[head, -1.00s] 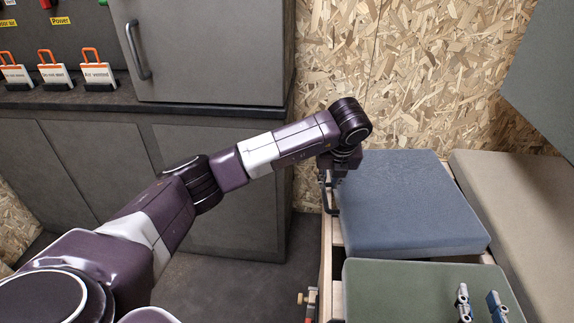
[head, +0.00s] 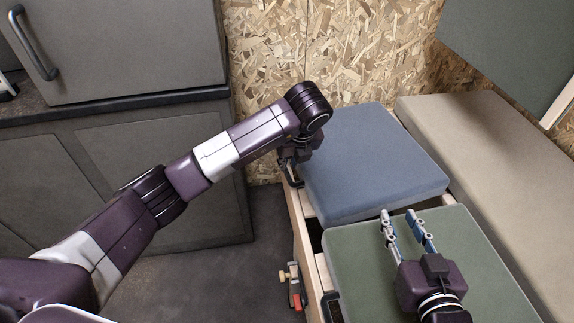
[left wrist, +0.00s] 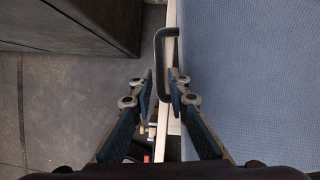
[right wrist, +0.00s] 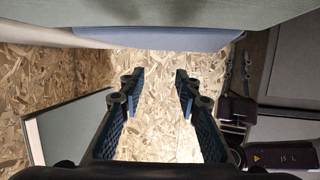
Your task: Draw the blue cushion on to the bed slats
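The blue cushion (head: 370,155) lies flat against the back board wall, on a light wooden frame (head: 305,235). It also fills the right side of the left wrist view (left wrist: 250,80). A black handle (left wrist: 158,60) stands at its left edge. My left gripper (left wrist: 160,76) reaches down there, its fingers closed in on the handle's bar from both sides. In the head view my left gripper (head: 291,180) is partly hidden by its wrist. My right gripper (head: 402,212) is open and empty above the green cushion. The bed slats are not visible.
The green cushion (head: 400,290) lies in front of the blue one. A beige cushion (head: 480,170) runs along the right. Grey cabinets (head: 150,180) stand at the left, with clear floor (head: 215,275) before them. Red and wooden fittings (head: 293,285) stick out from the frame.

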